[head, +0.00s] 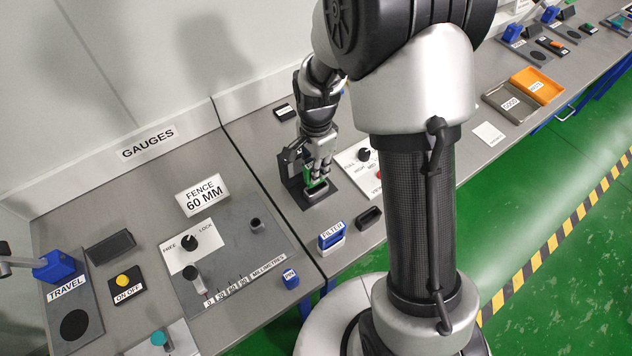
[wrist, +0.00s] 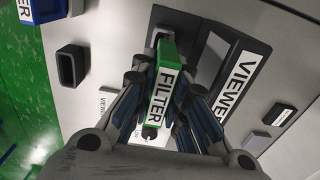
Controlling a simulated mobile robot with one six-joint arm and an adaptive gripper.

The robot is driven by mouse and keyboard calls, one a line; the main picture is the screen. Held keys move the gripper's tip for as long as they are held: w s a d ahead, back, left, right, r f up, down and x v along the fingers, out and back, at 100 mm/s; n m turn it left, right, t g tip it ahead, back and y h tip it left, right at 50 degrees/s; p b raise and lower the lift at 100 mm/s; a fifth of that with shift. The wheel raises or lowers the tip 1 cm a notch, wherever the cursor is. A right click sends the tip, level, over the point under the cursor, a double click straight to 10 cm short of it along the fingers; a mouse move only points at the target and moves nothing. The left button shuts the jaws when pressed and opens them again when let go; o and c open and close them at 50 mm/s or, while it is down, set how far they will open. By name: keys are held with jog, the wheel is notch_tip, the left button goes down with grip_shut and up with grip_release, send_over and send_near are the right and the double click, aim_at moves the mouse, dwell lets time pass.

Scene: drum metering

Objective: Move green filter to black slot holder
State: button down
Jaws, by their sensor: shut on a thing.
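My gripper (head: 318,176) is shut on the green filter (wrist: 166,72), with a finger on each side of it in the wrist view. An empty black slot holder (head: 370,217) stands in front of the viewer, near the table's front edge. It also shows in the wrist view (wrist: 72,66), left of the gripper, with its opening visible.
A blue filter (head: 331,238) with a FILTER label stands left of the slot holder. A white panel with knobs (head: 358,158) lies right of the viewer. A small labelled black block (head: 284,113) is behind. My column hides part of the table to the right.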

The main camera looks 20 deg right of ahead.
jog(key=shift+r, duration=0.15)
jog(key=shift+r+p, duration=1.55)
jog(key=shift+r, duration=0.35)
